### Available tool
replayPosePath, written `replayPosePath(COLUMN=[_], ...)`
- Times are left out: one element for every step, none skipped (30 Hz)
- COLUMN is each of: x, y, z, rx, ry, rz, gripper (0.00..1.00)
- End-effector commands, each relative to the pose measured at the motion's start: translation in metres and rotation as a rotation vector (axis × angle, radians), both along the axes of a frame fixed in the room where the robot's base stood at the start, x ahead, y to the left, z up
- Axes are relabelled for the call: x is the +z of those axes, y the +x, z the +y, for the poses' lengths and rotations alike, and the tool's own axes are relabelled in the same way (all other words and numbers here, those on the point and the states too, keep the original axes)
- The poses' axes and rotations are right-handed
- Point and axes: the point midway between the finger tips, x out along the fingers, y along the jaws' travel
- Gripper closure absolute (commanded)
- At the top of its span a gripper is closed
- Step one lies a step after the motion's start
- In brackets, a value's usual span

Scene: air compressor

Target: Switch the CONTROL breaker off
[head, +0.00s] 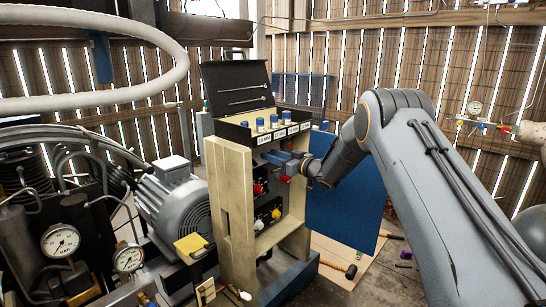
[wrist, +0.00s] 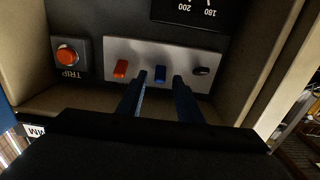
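A light grey breaker plate (wrist: 187,58) shows upside down in the wrist view. It carries a red toggle (wrist: 121,68), a blue toggle (wrist: 160,75) and a black toggle (wrist: 203,71). I can read no CONTROL label on them. My gripper (wrist: 160,80) is open, its two dark blue fingertips either side of the blue toggle. I cannot tell whether they touch the plate or the toggle. In the head view my gripper (head: 276,157) reaches into the upper part of the beige cabinet (head: 232,200) and hides the toggles.
A red TRIP button (wrist: 68,55) sits beside the plate, and a dark gauge (wrist: 195,9) lies beyond it. Cabinet side walls (wrist: 269,60) close in on both sides. In the head view a motor (head: 178,205) stands left of the cabinet and a blue panel (head: 340,205) behind it.

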Motion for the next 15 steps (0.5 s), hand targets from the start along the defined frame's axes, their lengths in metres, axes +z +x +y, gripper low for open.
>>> replayPosePath(x=[0.0,-0.0001,-0.0001,0.0,0.0,-0.0001,0.0,-0.0001,0.0,0.0,-0.0001,0.0,-0.0001,-0.0002,-0.0005], y=[0.0001,0.0,0.0,0.0,0.0,-0.0001,0.0,0.0,0.0,-0.0001,-0.0001,0.0,0.0,-0.0001,-0.0001], z=[-0.0001,-0.0001,-0.0001,-0.0002,-0.0002,-0.0003,-0.0004,-0.0004,-0.0004,-0.0004,-0.0004,-0.0005,-0.0005,-0.0006,-0.0006], rx=[0.0,0.0,0.0,0.0,0.0,0.0,0.0,0.0,0.0,0.0,0.0,-0.001,0.0,-0.001,-0.001], ry=[0.0,0.0,0.0,0.0,0.0,0.0,0.0,0.0,0.0,0.0,0.0,0.0,0.0,0.0,0.002], rz=[0.0,0.0,0.0,0.0,0.0,0.0,0.0,0.0,0.0,0.0,0.0,0.0,0.0,0.0,-0.001], gripper=[0.67,0.67,0.67,0.67,0.72,0.79,0.84,0.89,0.96,1.0,1.0,1.0,1.0,1.0,1.0])
